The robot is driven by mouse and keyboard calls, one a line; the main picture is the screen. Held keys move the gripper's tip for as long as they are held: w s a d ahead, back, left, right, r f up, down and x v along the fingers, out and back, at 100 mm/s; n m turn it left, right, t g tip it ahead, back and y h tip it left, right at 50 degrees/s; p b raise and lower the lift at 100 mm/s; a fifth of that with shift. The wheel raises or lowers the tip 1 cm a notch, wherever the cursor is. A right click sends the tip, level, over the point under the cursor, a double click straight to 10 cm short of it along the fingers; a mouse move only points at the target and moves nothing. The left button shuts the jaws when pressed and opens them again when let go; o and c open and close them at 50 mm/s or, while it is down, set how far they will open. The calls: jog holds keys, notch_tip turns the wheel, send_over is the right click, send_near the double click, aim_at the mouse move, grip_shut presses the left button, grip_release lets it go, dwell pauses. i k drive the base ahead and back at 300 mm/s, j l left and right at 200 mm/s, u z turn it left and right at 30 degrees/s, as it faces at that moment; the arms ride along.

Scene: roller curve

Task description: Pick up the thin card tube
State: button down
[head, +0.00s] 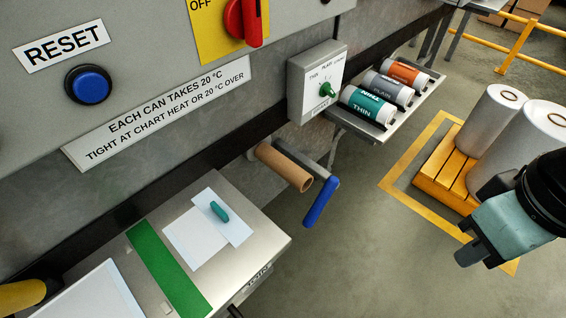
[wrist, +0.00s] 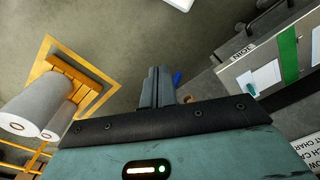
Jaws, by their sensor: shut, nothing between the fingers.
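A plain brown card tube (head: 284,167) sticks out from the machine front in the head view, with its open end towards the lower right. A teal-banded roll (head: 366,104) labelled THIN lies in the small tray at the machine's side. My gripper (head: 468,254) is at the right edge of the head view, well apart from both, over the floor. Its fingers (wrist: 157,87) are together and empty in the wrist view.
A blue-handled lever (head: 321,201) stands just right of the brown tube, and it also shows in the wrist view (wrist: 177,77). A steel table (head: 262,232) is below left. Large white rolls (head: 492,123) stand on a yellow pallet (head: 446,170). The floor between is clear.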

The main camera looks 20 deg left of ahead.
aim_at(298, 178)
jog(key=i+l, duration=0.25)
jog(key=i+l+u, duration=0.1)
jog(key=u, duration=0.25)
jog(key=l+u, duration=0.35)
jog(key=i+l+u, duration=0.1)
jog(key=u, duration=1.85)
jog(key=k+l, duration=0.05)
